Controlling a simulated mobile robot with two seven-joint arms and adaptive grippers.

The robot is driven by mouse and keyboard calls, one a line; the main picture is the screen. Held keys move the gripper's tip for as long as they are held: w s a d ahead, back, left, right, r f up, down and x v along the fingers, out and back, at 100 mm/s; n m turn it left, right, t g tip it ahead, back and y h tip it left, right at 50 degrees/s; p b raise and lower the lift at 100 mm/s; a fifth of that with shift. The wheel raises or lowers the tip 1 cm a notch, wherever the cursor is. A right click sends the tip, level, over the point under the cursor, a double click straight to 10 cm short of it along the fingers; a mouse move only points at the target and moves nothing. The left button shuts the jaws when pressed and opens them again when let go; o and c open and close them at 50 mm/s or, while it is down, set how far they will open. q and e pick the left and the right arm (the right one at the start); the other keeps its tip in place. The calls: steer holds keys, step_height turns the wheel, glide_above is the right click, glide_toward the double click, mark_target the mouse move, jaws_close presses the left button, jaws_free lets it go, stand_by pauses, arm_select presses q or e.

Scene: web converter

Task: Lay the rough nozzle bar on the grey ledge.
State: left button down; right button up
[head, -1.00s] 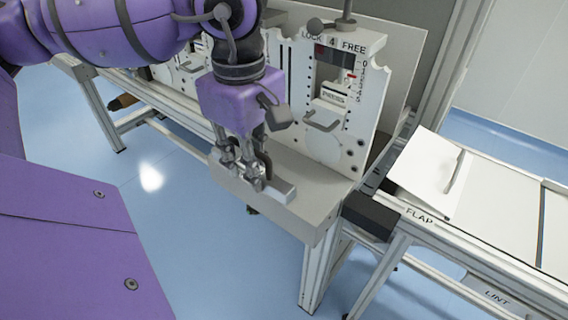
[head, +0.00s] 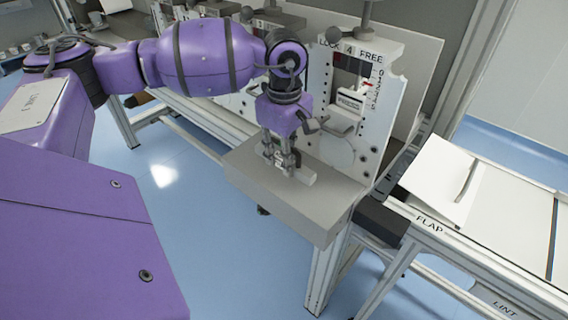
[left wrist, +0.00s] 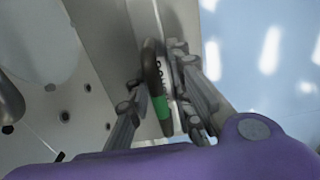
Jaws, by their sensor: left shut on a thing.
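The rough nozzle bar (head: 304,177) is a short, light grey bar at the grey ledge (head: 290,211). My left gripper (head: 281,167) is shut on it from above. In the left wrist view the bar (left wrist: 164,72) lies between the fingers, with part of some dark lettering, a green band and a dark curved piece beside it. The bar is over the ledge's top, toward the panel side. I cannot tell whether its underside touches the ledge, as the fingers hide part of it. My right gripper is not in view.
A white upright panel (head: 345,135) marked LOCK 4 FREE stands right behind the ledge. A white table with a FLAP label (head: 430,223) is at the right, past a dark block (head: 381,216). The ledge's front part is bare. Blue floor lies in front.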

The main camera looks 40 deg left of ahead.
arm_select(q)
steer(key=shift+f, duration=1.25)
steer(key=shift+s+f, duration=0.1)
steer(key=shift+f, duration=0.05)
steer(key=c, duration=1.6)
jaws_free()
steer(key=shift+o, duration=0.2)
step_height(320, 180, up, 12)
steer(key=shift+r, duration=0.15)
steer(key=shift+d, duration=0.1)
